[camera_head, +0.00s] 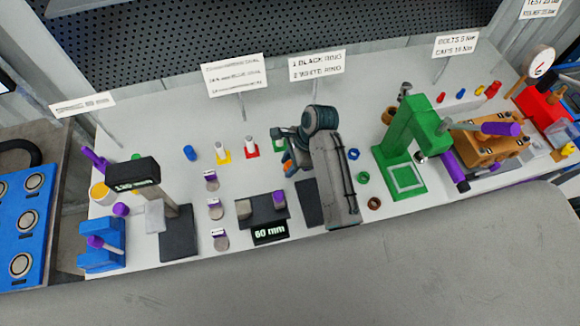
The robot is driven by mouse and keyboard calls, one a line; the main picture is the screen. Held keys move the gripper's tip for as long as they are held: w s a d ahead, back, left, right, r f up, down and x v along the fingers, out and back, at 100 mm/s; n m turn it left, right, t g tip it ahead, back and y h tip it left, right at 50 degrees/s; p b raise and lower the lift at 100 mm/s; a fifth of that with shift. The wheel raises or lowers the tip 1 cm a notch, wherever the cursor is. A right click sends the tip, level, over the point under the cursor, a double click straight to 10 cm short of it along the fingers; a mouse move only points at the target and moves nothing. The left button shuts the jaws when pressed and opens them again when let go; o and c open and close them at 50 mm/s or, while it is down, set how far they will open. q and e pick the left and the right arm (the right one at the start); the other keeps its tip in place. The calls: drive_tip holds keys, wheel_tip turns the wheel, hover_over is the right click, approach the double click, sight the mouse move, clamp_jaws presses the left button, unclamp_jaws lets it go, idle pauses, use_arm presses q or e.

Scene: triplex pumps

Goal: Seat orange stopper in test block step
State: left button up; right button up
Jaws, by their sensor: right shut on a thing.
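My right arm reaches in from the bottom centre, and its gripper (287,163) points left and down over the middle of the table. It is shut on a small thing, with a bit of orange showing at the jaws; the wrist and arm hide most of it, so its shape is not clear. An orange-brown block (488,142) with dark holes stands at the right of the table, well away from the gripper. I cannot tell whether this is the test block. My left gripper is out of view.
A green press-like stand (408,140) stands between my right arm and the orange-brown block. Small red, blue and yellow pieces (461,94) stand behind that block. A dark gauge with a "60 mm" display (270,232) sits left of my arm. Purple-handled tools lie around.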

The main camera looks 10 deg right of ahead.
drive_tip(key=shift+s+f+p, duration=0.1)
drive_tip(key=shift+f+p, duration=0.4)
drive_tip(key=shift+f, duration=1.2)
drive_tip(key=shift+f, duration=0.1)
drive_tip(key=o, duration=1)
